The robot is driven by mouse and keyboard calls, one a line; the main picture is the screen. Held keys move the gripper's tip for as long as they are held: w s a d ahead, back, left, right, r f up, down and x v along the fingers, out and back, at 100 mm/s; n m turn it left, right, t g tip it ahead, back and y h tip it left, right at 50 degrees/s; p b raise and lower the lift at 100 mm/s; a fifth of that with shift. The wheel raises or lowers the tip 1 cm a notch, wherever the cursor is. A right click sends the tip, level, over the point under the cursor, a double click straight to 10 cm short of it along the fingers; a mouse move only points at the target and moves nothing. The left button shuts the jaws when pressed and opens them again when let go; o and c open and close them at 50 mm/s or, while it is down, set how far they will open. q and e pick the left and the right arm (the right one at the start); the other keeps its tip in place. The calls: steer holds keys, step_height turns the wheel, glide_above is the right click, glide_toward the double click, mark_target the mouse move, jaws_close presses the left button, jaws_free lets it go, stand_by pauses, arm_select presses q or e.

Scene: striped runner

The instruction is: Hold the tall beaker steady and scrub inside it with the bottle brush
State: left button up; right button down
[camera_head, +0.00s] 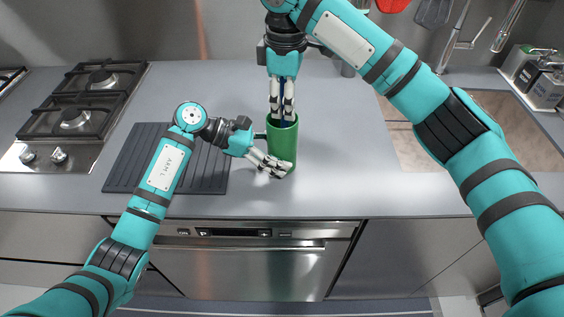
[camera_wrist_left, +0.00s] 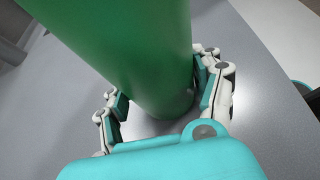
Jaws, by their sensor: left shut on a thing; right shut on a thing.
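The tall green beaker (camera_head: 282,148) stands upright on the grey counter, and it fills the upper middle of the left wrist view (camera_wrist_left: 135,45). My left gripper (camera_head: 272,165) is shut around the beaker's lower part, with a finger on either side in the left wrist view (camera_wrist_left: 165,105). My right gripper (camera_head: 282,108) points straight down over the beaker's mouth. It is shut on the bottle brush (camera_head: 283,122), of which a blue part shows between the fingers. The brush's lower end is hidden inside the beaker.
A dark ribbed mat (camera_head: 140,170) lies left of the beaker, beside a gas hob (camera_head: 75,115). A sink (camera_head: 420,150) with a tap (camera_head: 455,40) is at the right. Utensils hang at the upper right. The counter's front edge is close to the beaker.

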steer(key=shift+w, duration=0.25)
steer(key=shift+w, duration=0.15)
stand_by(0.3)
steer(key=shift+a, duration=0.15)
steer(key=shift+w+a, duration=0.1)
steer(key=shift+a, duration=0.05)
steer(key=shift+a, duration=0.25)
steer(key=shift+s+a, duration=0.1)
steer(key=shift+s, duration=0.25)
stand_by(0.4)
steer(key=shift+s, duration=0.25)
